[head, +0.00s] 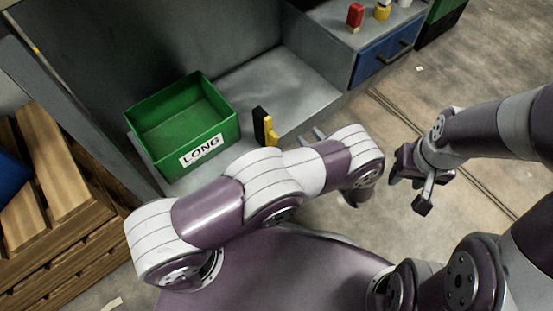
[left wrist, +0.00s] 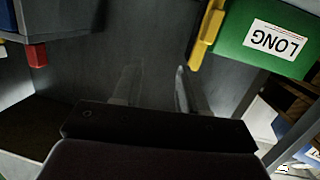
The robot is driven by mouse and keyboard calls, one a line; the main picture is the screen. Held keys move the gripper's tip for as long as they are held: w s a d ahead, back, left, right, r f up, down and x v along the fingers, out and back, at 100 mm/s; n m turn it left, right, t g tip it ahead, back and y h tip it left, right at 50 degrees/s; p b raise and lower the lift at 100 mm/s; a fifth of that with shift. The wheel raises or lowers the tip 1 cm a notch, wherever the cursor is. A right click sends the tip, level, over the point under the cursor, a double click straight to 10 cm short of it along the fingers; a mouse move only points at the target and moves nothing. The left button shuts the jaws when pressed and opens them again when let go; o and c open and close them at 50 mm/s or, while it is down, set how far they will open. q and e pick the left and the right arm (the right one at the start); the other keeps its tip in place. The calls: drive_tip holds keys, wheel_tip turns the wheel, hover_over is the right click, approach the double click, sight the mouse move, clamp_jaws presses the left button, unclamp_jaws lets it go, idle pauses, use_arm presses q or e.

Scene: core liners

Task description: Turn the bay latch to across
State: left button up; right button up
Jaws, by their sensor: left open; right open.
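The bay latch, a yellow piece (head: 270,130) beside a black block (head: 260,122), stands at the front edge of the grey bay, right of the green bin. Its yellow bar (left wrist: 206,40) shows slanted beside the bin in the left wrist view, its top cut off. My left gripper (head: 312,136) is mostly hidden behind its own arm in the head view, right of the latch. In the left wrist view its two fingers (left wrist: 155,88) are apart and empty, short of the yellow bar. My right gripper (head: 415,182) is open and empty over the floor at right.
The green bin (head: 170,123) labelled LONG sits in the bay at left. A grey cabinet with a blue drawer (head: 385,60) stands at the back right, with a red piece (head: 355,16) and a yellow piece (head: 382,11) on top. Wooden pallets (head: 50,190) are at left.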

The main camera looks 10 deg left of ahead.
sight(276, 140)
use_arm(q)
drive_tip(key=s+a+f+n+y+b, duration=0.1)
drive_tip(key=s+f+y, duration=0.2)
drive_tip(key=s+f, duration=0.25)
drive_tip(key=x, duration=0.4)
drive_tip(key=p+x, duration=0.1)
drive_tip(key=x, duration=0.3)
drive_tip(key=p+x, duration=0.1)
drive_tip(key=x, duration=0.3)
drive_tip(key=shift+s+a, duration=0.15)
drive_tip(key=shift+a, duration=0.35)
use_arm(e)
drive_tip(key=shift+s+f, duration=0.1)
drive_tip(key=shift+f, duration=0.5)
use_arm(q)
clamp_jaws()
